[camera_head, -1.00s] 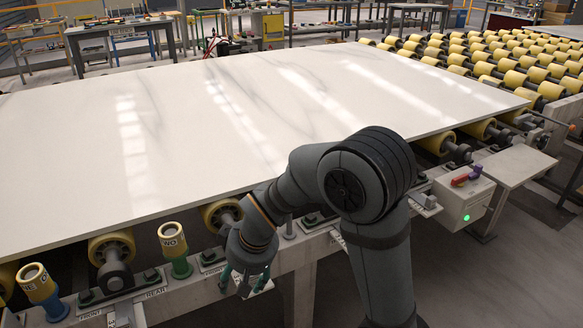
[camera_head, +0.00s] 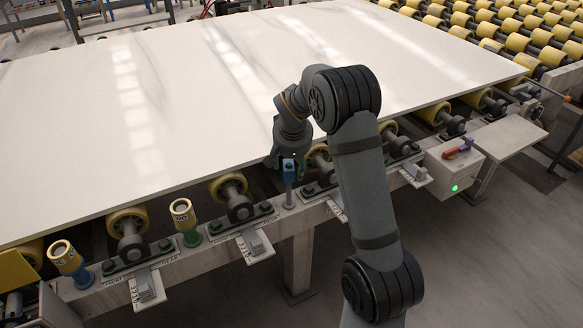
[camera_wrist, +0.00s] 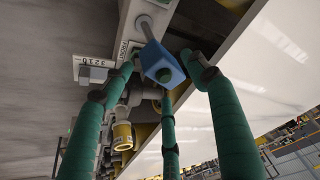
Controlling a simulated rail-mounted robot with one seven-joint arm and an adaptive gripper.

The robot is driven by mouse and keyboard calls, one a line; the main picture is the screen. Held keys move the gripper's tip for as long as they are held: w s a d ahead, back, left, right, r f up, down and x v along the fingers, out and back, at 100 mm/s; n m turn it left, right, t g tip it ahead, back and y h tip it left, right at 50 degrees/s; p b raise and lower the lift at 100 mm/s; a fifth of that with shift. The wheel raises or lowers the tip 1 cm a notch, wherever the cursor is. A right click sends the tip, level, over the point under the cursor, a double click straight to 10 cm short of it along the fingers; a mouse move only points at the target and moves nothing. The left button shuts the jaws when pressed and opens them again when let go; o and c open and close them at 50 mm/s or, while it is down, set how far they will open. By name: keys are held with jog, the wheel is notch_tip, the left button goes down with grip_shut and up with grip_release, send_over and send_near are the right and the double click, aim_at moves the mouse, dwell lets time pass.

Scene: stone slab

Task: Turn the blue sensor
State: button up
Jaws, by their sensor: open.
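The blue sensor (camera_head: 288,167) is a small blue block on top of a thin grey upright post at the slab's near edge. In the wrist view the blue sensor (camera_wrist: 163,67) shows as a blue box with a dark round spot on its face, its grey post running away behind it. My gripper (camera_head: 283,159) is at the sensor's top, partly covering it. In the wrist view its green fingers are spread around the sensor, one on the left, one on the right and one below. They are open; I cannot tell whether any finger touches the block.
The white stone slab (camera_head: 150,130) lies on yellow rollers just beyond the sensor. A green post with a yellow top (camera_head: 185,218) and a blue one with a yellow top (camera_head: 68,258) stand to the left along the rail. A control box (camera_head: 453,168) is to the right.

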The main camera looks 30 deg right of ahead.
aim_at(291, 166)
jog(key=shift+x, duration=1.5)
jog(key=shift+c, duration=0.7)
jog(key=c, duration=1)
